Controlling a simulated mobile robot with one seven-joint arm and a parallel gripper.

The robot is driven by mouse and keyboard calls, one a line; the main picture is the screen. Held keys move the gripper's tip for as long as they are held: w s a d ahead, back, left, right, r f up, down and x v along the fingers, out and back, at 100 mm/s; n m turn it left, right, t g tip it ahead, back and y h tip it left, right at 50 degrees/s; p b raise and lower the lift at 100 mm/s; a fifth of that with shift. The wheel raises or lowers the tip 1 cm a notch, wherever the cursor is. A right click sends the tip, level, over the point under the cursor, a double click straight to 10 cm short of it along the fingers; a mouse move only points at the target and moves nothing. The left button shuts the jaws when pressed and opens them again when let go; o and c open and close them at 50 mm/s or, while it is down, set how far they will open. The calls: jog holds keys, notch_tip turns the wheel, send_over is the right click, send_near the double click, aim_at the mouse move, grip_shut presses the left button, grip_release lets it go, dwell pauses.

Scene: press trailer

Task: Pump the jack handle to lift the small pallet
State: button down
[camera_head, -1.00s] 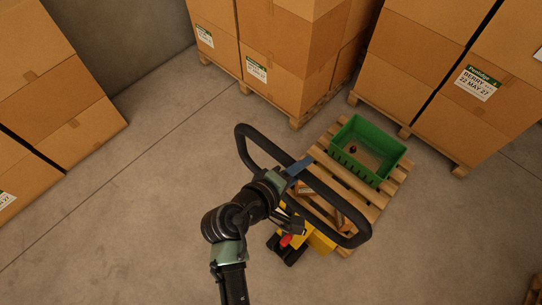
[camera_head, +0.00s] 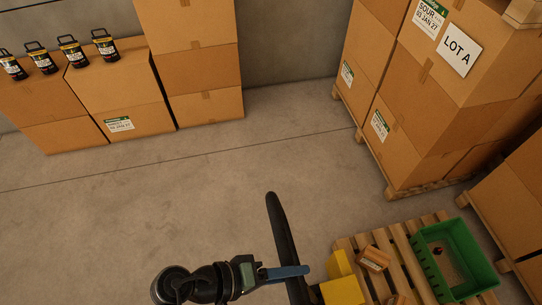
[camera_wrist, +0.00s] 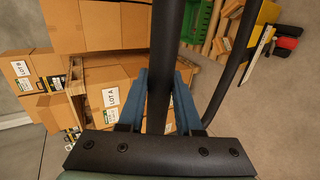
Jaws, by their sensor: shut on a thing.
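The black loop-shaped jack handle (camera_head: 280,225) shows nearly edge-on at the bottom middle of the head view. My gripper (camera_head: 292,272), with blue fingers, is shut on its bar. In the wrist view my gripper (camera_wrist: 161,78) has a finger on each side of the handle bar (camera_wrist: 163,40). The yellow jack body (camera_head: 342,288) is at the bottom edge, partly cut off. The small wooden pallet (camera_head: 407,262) lies to the right of the jack and bears a green crate (camera_head: 424,270). Its height off the floor cannot be told.
Small brown blocks (camera_head: 373,258) are on the pallet. Stacked cartons on pallets (camera_head: 440,95) stand behind it and at the right. More cartons (camera_head: 120,85), some topped with black canisters (camera_head: 105,45), line the back left. The floor (camera_head: 150,195) in front of them is clear.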

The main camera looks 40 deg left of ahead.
jog(key=shift+w+r, duration=0.1)
jog(key=s+a+f+b, duration=0.1)
jog(key=s+a+f, duration=0.2)
jog(key=s+a, duration=0.2)
jog(key=s+a+f+b, duration=0.2)
jog(key=s+a, duration=0.3)
jog(key=s, duration=0.5)
jog(key=shift+a+f, duration=0.4)
jog(key=shift+f, duration=0.1)
jog(key=shift+r, duration=0.1)
jog(key=w+d+r+p, duration=0.1)
jog(key=w+d+r, duration=0.1)
jog(key=w, duration=0.3)
jog(key=w+d+r+p, duration=0.1)
jog(key=w+d+r, duration=0.1)
jog(key=w+d, duration=0.3)
jog(key=w+d+r+p, duration=0.1)
jog(key=w+d, duration=0.3)
jog(key=w, duration=0.1)
jog(key=shift+w+r, duration=0.25)
jog(key=shift+r, duration=0.15)
jog(key=w+d+r, duration=0.2)
jog(key=w+d, duration=0.9)
jog(key=w, duration=0.4)
jog(key=shift+w, duration=0.15)
